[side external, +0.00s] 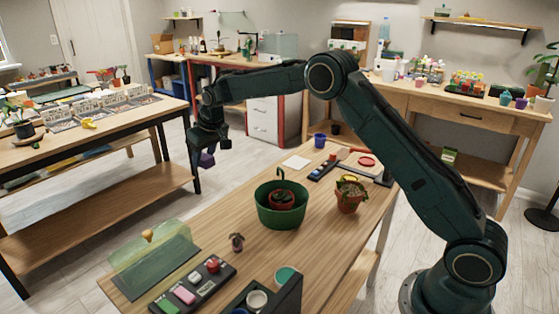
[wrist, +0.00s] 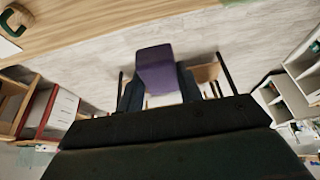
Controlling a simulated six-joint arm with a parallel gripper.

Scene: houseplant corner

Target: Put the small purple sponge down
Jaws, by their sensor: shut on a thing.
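My gripper (side external: 203,163) is shut on the small purple sponge (side external: 208,159) and points downward. It hangs beyond the far left edge of the wooden work table (side external: 225,197), with floor behind it in the side view. In the wrist view the sponge (wrist: 156,66) stands out between the two dark fingers of my gripper (wrist: 158,85). Bare floor lies behind it, and a strip of table shows at the top. The sponge touches nothing but the fingers; its gripped end is partly hidden.
On the table are a dark tray (side external: 218,284) with pink, green and red pieces, a glass cover (side external: 125,262), a green pot (side external: 282,216), a terracotta plant pot (side external: 347,203) and a white square (side external: 296,162). Bare wood lies left of the green pot. Another bench (side external: 60,155) stands left.

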